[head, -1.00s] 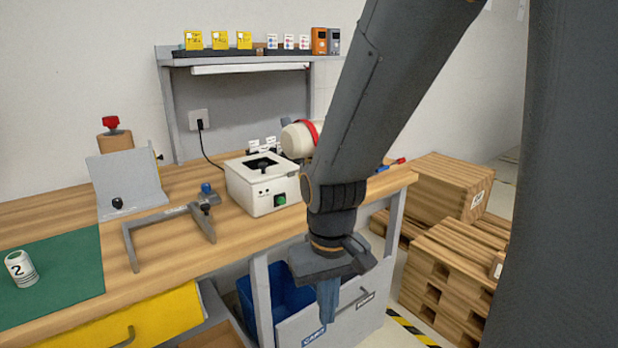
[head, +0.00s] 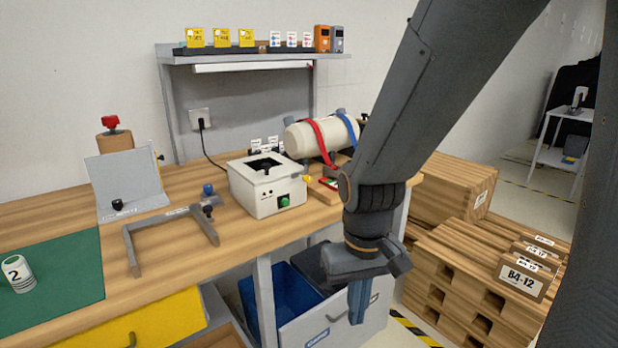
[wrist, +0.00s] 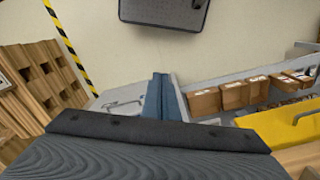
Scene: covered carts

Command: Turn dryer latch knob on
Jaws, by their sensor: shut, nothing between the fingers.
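A white box-shaped device (head: 265,188) stands on the workbench, left of my arm. It has a black knob-like part (head: 265,170) in its dark top opening and a round green knob or button (head: 283,201) on its front. No label I can read says which thing is the dryer or its latch knob. My gripper (head: 357,315) points down in front of the bench's right end, below the bench top and apart from the device. Its blue fingers are shut and empty; they also show in the wrist view (wrist: 158,85). The device is not in the wrist view.
A cream cylinder (head: 315,138) with red and blue straps lies behind the device. A grey frame (head: 175,215) lies to the left. Below are a blue bin (head: 262,295) and a yellow drawer (head: 150,325). Wooden crates (head: 465,265) stand at right.

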